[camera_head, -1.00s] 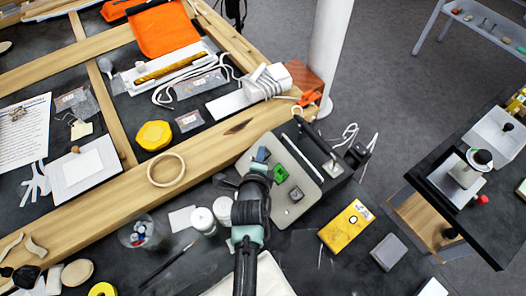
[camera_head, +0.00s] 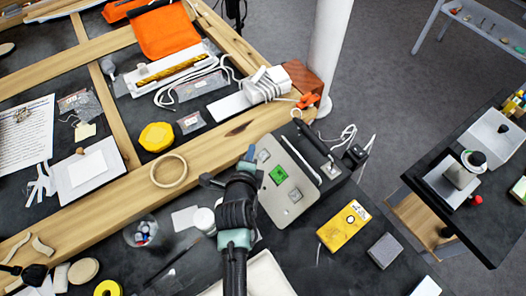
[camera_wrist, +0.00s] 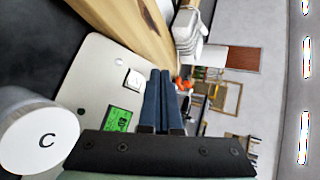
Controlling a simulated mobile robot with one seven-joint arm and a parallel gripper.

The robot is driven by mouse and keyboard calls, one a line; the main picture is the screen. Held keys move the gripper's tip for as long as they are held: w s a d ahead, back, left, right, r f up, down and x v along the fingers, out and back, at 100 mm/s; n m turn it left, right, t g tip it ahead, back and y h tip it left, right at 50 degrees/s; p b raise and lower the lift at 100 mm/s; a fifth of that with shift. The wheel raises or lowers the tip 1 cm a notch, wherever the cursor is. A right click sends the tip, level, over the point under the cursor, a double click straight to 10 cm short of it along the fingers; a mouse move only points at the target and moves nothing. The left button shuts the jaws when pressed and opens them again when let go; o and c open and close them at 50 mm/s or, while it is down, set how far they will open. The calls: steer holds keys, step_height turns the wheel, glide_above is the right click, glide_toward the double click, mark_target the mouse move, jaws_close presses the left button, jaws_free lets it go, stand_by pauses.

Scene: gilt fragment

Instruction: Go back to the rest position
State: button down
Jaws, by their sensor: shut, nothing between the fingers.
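My gripper (camera_head: 249,154) is over the left edge of a grey device panel (camera_head: 290,193) in the head view. In the wrist view its two blue fingers (camera_wrist: 159,98) lie side by side, shut, with nothing between them. The panel, with a green display (camera_head: 279,175) and square buttons, shows beside and behind the fingers in the wrist view. My forearm hides part of the dark tabletop below.
A wooden beam (camera_head: 107,212) with a wooden ring (camera_head: 169,171) runs left of the arm. A yellow box (camera_head: 343,227) and grey block (camera_head: 384,250) lie right. A white pillar (camera_head: 330,50) stands behind.

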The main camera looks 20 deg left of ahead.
steer(key=shift+s+a+r, duration=0.1)
steer(key=shift+s+r, duration=0.05)
steer(key=shift+r, duration=0.1)
stand_by(0.4)
steer(key=w+d+r+n+t, duration=0.2)
steer(key=r, duration=0.9)
steer(key=w+d+r+n+t, duration=0.2)
steer(key=w+r+n, duration=0.1)
steer(key=r, duration=0.8)
steer(key=w+d+r+n+t, duration=0.2)
steer(key=d+r+t, duration=0.1)
steer(key=r, duration=0.8)
steer(key=s+d+r+n+t+h, duration=0.1)
steer(key=s+d+r+n+t, duration=0.15)
steer(key=r, duration=0.65)
steer(key=s+d+r+n+t, duration=0.1)
steer(key=s+d+r+n, duration=0.15)
steer(key=r, duration=0.65)
steer(key=s+d+r+n+t, duration=0.2)
steer(key=s+r, duration=0.4)
steer(key=r, duration=0.1)
steer(key=s+d+r+n+t+h, duration=0.1)
steer(key=s+d+r+n+t, duration=0.1)
steer(key=s+r, duration=0.4)
steer(key=shift+s+r+n+t+h, duration=0.3)
steer(key=shift+s+r+n+t, duration=0.1)
steer(key=shift+r+n, duration=0.3)
steer(key=c, duration=1.6)
jaws_free()
steer(key=shift+f, duration=0.1)
